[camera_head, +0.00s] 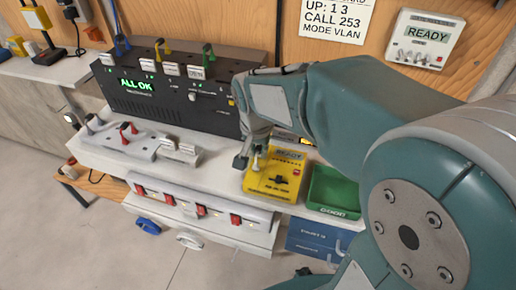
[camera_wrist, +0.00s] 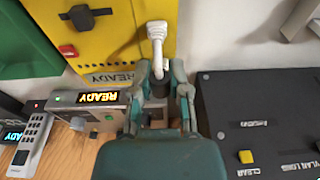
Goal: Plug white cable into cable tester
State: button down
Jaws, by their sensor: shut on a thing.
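The yellow cable tester (camera_head: 272,183) sits on the white shelf, and its display reads READY. In the wrist view its yellow face (camera_wrist: 115,45) fills the upper middle. My gripper (camera_head: 248,158) is over the tester's left side. In the wrist view my gripper (camera_wrist: 165,88) is shut on the white cable (camera_wrist: 157,32), whose white end reaches over the yellow face. I cannot tell whether that end is seated in a socket.
A green tray (camera_head: 335,190) stands right of the tester. The black panel (camera_head: 165,88) behind reads ALL OK and has several coloured cables. A white power strip (camera_head: 200,210) with red switches runs along the shelf front. A white block (camera_head: 182,150) lies left of the tester.

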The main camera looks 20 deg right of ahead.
jog(key=c, duration=0.5)
grip_release()
jog(key=o, duration=0.4)
jog(key=shift+r, duration=0.15)
jog(key=shift+r, duration=3.6)
